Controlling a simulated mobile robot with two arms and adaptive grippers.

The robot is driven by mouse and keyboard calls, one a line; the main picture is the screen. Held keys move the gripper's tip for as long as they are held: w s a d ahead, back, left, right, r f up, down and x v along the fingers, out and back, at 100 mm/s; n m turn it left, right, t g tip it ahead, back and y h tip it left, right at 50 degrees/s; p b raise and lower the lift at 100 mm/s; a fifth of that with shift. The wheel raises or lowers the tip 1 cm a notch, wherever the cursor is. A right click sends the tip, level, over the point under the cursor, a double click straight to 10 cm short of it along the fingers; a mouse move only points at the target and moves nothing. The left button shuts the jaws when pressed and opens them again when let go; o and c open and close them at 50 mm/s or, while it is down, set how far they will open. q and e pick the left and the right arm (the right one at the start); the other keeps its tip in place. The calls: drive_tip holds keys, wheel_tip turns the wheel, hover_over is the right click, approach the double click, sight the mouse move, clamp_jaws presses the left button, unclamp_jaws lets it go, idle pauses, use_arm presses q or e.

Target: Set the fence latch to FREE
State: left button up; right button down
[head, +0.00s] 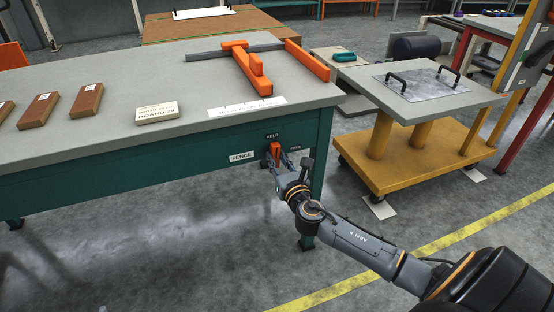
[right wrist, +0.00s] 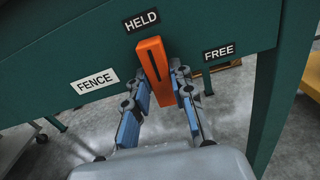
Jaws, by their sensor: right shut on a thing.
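The fence latch is an orange lever (right wrist: 155,62) with a dark slot, on the green front apron of the table. It stands nearly upright and its top points at the HELD label (right wrist: 142,20). The FREE label (right wrist: 218,52) is to its right and the FENCE label (right wrist: 95,81) to its left. The latch also shows in the head view (head: 275,149). My right gripper (right wrist: 170,92) is shut on the latch, one finger on each side. In the head view my right gripper (head: 279,162) reaches it from the lower right. My left gripper is not in view.
The grey tabletop (head: 120,80) carries an orange fence (head: 247,70), several brown blocks (head: 87,101) and a sign block (head: 157,115). A yellow cart (head: 435,150) stands to the right. A green table leg (right wrist: 277,100) is right of the latch.

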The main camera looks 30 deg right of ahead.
drive_tip(key=m, duration=0.6)
drive_tip(key=shift+d, duration=0.15)
drive_tip(key=m, duration=0.4)
drive_tip(key=shift+f, duration=0.1)
drive_tip(key=m, duration=0.3)
drive_tip(key=shift+s+d, duration=0.1)
drive_tip(key=shift+m+p, duration=0.35)
drive_tip(key=shift+m, duration=0.35)
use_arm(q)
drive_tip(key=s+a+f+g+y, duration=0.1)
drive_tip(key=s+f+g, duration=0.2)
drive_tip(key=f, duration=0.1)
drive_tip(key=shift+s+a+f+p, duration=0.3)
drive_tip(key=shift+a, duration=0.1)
use_arm(e)
drive_tip(key=shift+f+m, duration=0.15)
drive_tip(key=shift+m, duration=1.45)
drive_tip(key=c, duration=1.1)
unclamp_jaws()
drive_tip(key=shift+c, duration=0.2)
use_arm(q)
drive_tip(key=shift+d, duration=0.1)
